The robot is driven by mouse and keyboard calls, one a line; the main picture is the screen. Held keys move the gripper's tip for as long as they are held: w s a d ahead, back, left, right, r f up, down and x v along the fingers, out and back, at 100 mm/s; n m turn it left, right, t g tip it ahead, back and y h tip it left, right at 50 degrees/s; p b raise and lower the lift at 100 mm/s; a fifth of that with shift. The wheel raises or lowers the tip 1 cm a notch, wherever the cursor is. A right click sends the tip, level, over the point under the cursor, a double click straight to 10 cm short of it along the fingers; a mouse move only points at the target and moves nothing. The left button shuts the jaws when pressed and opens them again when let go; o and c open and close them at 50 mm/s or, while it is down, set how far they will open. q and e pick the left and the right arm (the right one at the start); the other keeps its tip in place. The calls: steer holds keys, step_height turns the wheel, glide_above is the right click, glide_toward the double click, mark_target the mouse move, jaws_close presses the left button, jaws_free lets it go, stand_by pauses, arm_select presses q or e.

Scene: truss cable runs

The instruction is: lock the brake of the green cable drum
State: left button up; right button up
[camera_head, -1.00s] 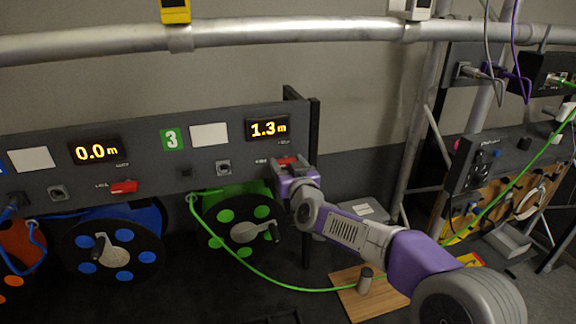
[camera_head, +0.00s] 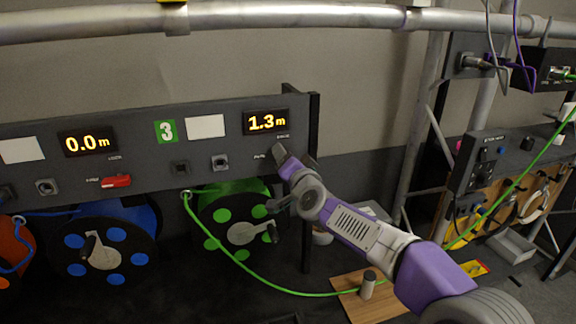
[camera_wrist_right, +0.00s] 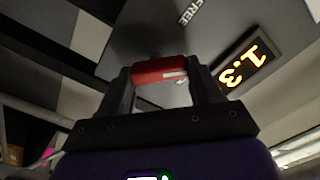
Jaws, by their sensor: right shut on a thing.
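The green cable drum (camera_head: 232,230) hangs below panel section 3, with a black flange, green spots and a crank. Its display (camera_head: 266,122) reads 1.3 m. The red brake lever (camera_wrist_right: 160,71) shows between my right gripper's fingers in the right wrist view, with the word FREE (camera_wrist_right: 188,12) on the panel beyond it. My right gripper (camera_head: 281,153) is shut on the lever at the panel's lower right; it also shows in the wrist view (camera_wrist_right: 162,82). In the head view the gripper hides the lever. My left gripper is not in view.
The blue drum (camera_head: 105,250) is to the left, with its own red lever (camera_head: 116,181) and a display reading 0.0 m. A green cable (camera_head: 270,287) runs from the green drum past a post on a wooden board (camera_head: 350,302). A truss upright stands right of the panel.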

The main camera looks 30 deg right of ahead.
steer(key=m+b, duration=0.1)
steer(key=m, duration=0.3)
steer(key=m+b, duration=0.2)
steer(key=m, duration=0.2)
steer(key=shift+d+f+m, duration=0.15)
steer(key=shift+m, duration=0.55)
steer(key=o, duration=1.1)
steer(key=shift+c, duration=0.2)
steer(key=shift+s, duration=0.1)
steer(key=v, duration=0.7)
steer(key=shift+s, duration=0.25)
